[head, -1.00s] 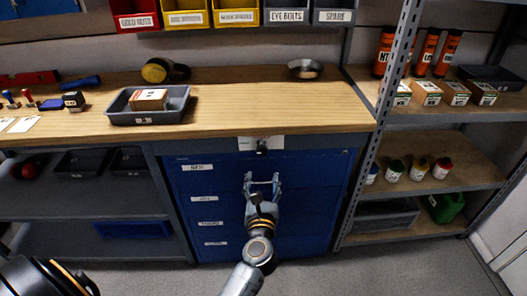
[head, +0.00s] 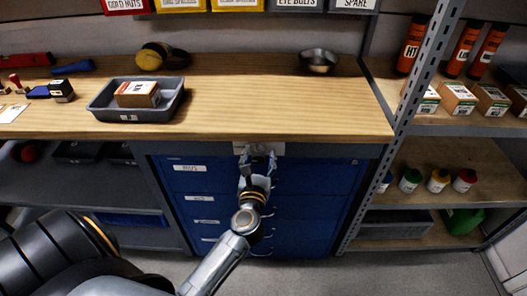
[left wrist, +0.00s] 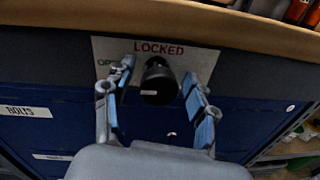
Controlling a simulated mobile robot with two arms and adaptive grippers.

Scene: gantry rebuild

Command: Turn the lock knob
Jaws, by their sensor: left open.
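The lock knob (left wrist: 158,82) is a round black knob on a pale plate (left wrist: 200,62) under the bench edge, in the left wrist view. The plate reads "LOCKED" above the knob and a partly hidden "OP" at its left. My left gripper (left wrist: 158,98) is open, with one finger on each side of the knob and a visible gap to it. In the head view the left gripper (head: 258,160) is in front of the plate (head: 272,148), and the knob is hard to make out there. My right gripper is not in view.
The blue drawer cabinet (head: 310,190) is below the knob, under the wooden bench top (head: 260,115). A grey tray (head: 105,108) with a box stands on the bench. A shelf post (head: 408,120) rises at the right.

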